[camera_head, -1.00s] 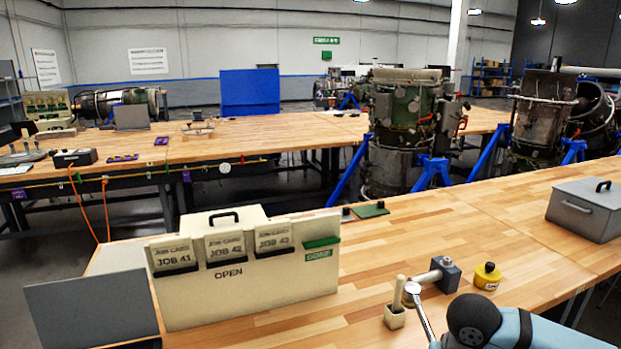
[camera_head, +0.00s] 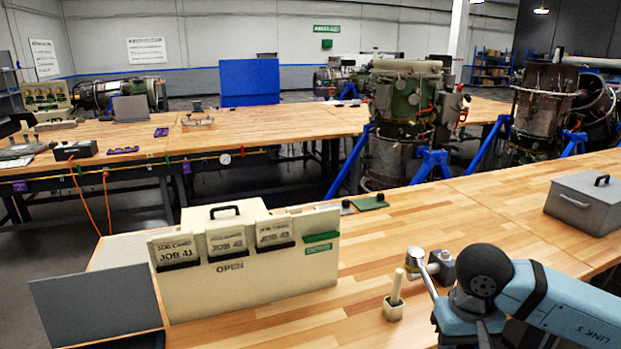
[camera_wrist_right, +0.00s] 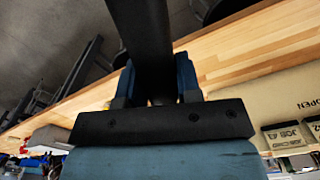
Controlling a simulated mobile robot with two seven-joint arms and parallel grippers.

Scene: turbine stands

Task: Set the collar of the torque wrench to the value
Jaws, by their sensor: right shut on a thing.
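The torque wrench's silver shaft (camera_head: 428,282) rises from behind my right arm in the head view. Its round metal head (camera_head: 414,260) is at the upper end, in front of a dark grey block. In the right wrist view my right gripper (camera_wrist_right: 157,88) is shut on a thick black handle (camera_wrist_right: 143,35), which I take to be the wrench's. The handle runs up out of that view. I cannot make out the collar or its scale in either view. My right gripper's fingers are hidden in the head view. My left gripper is not in view.
The dark grey block (camera_head: 443,266) is behind the wrench. A cream job-card box (camera_head: 245,285) fills the left of the bench. A grey lidded box (camera_head: 585,206) is at right.

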